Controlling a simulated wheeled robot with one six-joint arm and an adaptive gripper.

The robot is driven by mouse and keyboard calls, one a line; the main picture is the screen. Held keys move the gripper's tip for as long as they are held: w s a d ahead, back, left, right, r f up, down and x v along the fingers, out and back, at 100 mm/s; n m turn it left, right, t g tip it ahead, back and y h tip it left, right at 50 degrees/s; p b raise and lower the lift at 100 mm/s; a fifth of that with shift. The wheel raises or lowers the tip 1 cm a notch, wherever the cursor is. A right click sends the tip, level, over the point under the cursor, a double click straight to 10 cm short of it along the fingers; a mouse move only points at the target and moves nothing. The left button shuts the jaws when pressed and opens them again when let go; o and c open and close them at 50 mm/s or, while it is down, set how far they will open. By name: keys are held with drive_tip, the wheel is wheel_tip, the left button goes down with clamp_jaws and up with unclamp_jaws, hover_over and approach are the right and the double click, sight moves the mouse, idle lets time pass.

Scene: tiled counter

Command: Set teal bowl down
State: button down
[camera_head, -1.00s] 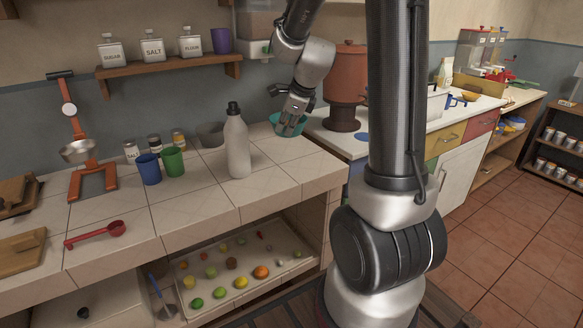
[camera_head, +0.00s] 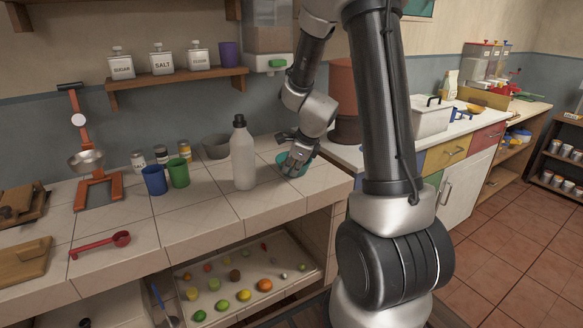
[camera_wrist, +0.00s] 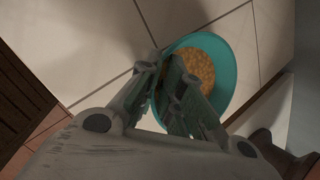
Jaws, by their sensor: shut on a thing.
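The teal bowl (camera_head: 281,163) is at the right end of the tiled counter (camera_head: 215,207), right of the white bottle. It also shows in the wrist view (camera_wrist: 229,62), with yellow-orange contents (camera_wrist: 205,68) inside. My gripper (camera_head: 291,169) is shut on the bowl's rim; in the wrist view its fingers (camera_wrist: 172,88) straddle the near left side of the wall. The bowl looks close to level and very low over the tiles. I cannot tell whether its base touches them. My fingers hide part of the bowl.
The white bottle (camera_head: 243,158) stands close by on the left, with a grey bowl (camera_head: 216,147) behind it. Green (camera_head: 178,173) and blue (camera_head: 154,181) cups stand further left. A brown-red dispenser (camera_head: 344,95) is behind my arm. Bare tiles lie in front of the bowl.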

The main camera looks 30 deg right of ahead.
drive_tip(key=c, duration=1.6)
unclamp_jaws()
drive_tip(key=shift+f, duration=0.1)
drive_tip(key=shift+r, duration=0.35)
drive_tip(key=s+a+r+n, duration=0.1)
drive_tip(key=s+r+n, duration=0.4)
drive_tip(key=s+r, duration=0.65)
drive_tip(key=s+a+r+n, duration=0.1)
drive_tip(key=s+r+n, duration=0.2)
drive_tip(key=s+n, duration=0.5)
drive_tip(key=s+a+r+n+g+h, duration=0.1)
drive_tip(key=s+r+n, duration=0.3)
drive_tip(key=s+n, duration=0.5)
drive_tip(key=a+n, duration=0.1)
drive_tip(key=n, duration=0.2)
drive_tip(key=shift+n, duration=0.4)
